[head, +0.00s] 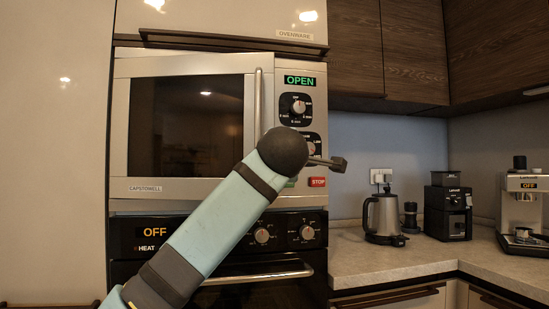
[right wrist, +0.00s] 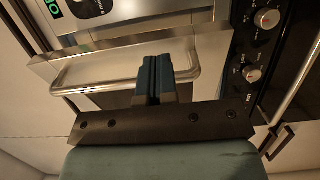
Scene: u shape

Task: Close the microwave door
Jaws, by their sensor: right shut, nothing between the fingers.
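The microwave (head: 180,72) is built into the cabinet, and its green display reads OPEN. Its door (head: 143,165), with dark glass and a vertical bar handle (head: 257,100) at its right edge, looks almost flush with the body. I cannot tell the size of any gap. My teal arm crosses in front of the door's lower right corner and the control panel. In the right wrist view my right gripper (right wrist: 155,62) is shut and empty; its fingers overlap the handle (right wrist: 105,79) in the picture. I cannot tell whether they touch it. My left gripper is not in view.
The oven (head: 290,270) with knobs and a bar handle sits directly below. To the right, a counter (head: 385,262) carries a kettle (head: 382,215), a black grinder (head: 448,210) and a coffee machine (head: 522,205). Dark cabinets (head: 415,45) hang above it.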

